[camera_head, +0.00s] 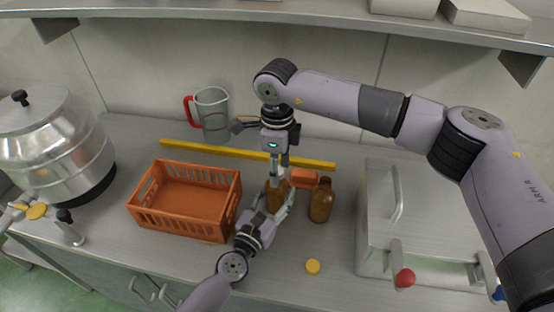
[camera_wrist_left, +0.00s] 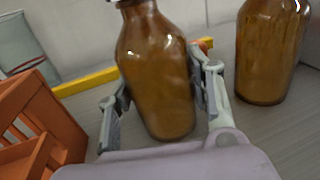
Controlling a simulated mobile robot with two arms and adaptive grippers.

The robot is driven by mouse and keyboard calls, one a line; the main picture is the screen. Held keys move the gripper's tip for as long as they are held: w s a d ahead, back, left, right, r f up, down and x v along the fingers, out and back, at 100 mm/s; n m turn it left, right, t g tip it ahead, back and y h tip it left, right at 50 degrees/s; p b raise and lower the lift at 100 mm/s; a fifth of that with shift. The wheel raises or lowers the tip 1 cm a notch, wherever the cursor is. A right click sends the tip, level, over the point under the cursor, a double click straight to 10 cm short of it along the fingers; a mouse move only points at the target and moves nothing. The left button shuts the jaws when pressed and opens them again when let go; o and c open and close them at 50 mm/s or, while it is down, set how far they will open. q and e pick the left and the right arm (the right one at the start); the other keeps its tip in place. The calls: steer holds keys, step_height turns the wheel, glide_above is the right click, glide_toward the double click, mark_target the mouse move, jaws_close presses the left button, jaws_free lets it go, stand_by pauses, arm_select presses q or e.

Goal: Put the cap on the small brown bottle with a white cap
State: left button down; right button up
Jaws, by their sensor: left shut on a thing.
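My left gripper (camera_head: 276,206) is shut on a small brown bottle (camera_head: 275,196), with its fingers on either side of the body. In the left wrist view the held bottle (camera_wrist_left: 158,75) stands slightly tilted between the fingers, its base near the counter. Its top is cut off there, so I cannot tell if a cap sits on it. My right gripper (camera_head: 281,168) points down directly over the bottle's neck. Whether it holds a cap is hidden. I see no white cap. A second, larger-looking brown bottle (camera_head: 321,202) stands just right, apart from the grippers.
An orange crate (camera_head: 180,230) stands left. A yellow cap (camera_head: 313,267) lies on the counter at the front. A yellow bar (camera_head: 225,151) and a jug with a red handle (camera_head: 213,112) are behind. A steel box with levers (camera_head: 435,225) is right, an orange block (camera_head: 304,179) behind the bottles.

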steer(key=shift+c, duration=0.3)
jaws_close()
stand_by(0.3)
steer(key=shift+o, duration=1)
jaws_free()
steer(key=shift+r, duration=0.1)
step_height(320, 180, up, 12)
arm_select(q)
steer(key=c, duration=0.7)
jaws_free()
